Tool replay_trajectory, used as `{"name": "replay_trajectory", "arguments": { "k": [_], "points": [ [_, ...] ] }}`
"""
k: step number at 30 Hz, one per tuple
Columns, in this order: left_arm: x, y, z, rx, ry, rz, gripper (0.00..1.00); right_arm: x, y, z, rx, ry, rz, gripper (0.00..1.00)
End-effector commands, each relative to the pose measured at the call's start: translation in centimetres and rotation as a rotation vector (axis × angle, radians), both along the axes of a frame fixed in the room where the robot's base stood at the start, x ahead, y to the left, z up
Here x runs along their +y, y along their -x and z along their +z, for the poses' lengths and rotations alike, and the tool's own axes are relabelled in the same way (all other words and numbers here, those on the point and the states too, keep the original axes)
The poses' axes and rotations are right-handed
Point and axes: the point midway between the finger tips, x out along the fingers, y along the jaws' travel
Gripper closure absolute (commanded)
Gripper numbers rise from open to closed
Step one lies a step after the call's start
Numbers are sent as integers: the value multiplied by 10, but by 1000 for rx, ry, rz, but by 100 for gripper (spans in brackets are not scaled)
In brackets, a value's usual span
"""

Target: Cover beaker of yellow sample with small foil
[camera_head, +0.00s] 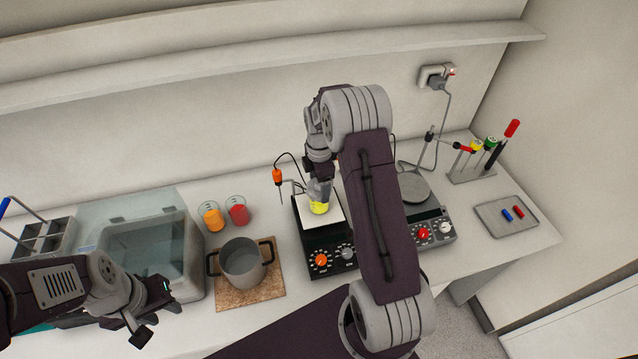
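The beaker of yellow sample (319,207) stands on the white top of the left hot plate (337,220). My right gripper (319,178) points down directly over the beaker's mouth, reaching in from the front right. A greyish patch shows at the beaker's top under this gripper; I cannot tell whether it is foil or glass. The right fingers are too small and hidden to read. My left gripper (157,311) is at the lower left, with its fingers apart and empty, in front of the water bath. No separate small foil is clearly visible.
A pot (242,262) sits on a cork mat (250,297). Orange (213,218) and red (239,214) beakers stand behind it. A water bath (190,262) is left. A second hot plate (438,232), a tube rack (470,175) and a tray (492,222) are right.

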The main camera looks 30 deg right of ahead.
Motion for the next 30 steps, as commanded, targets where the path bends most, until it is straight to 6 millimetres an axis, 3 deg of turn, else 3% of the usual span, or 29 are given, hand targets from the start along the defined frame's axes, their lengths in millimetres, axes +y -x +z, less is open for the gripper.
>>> {"name": "replay_trajectory", "arguments": {
  "k": [2,11,21,25,30],
  "points": [
    [0,0,-2,0,0,0,64,2,7,-9,25,-6,1,3],
    [0,0,-6,0,0,0,64,2,7,-3,23,-6,1,3],
    [0,0,-25,0,0,0,64,3,4,72,-1,0,1,3],
    [0,0,-27,0,0,0,64,3,5,87,-3,1,1,3],
    [0,0,-26,0,0,0,64,3,5,91,-1,0,1,3]
  ]
}}
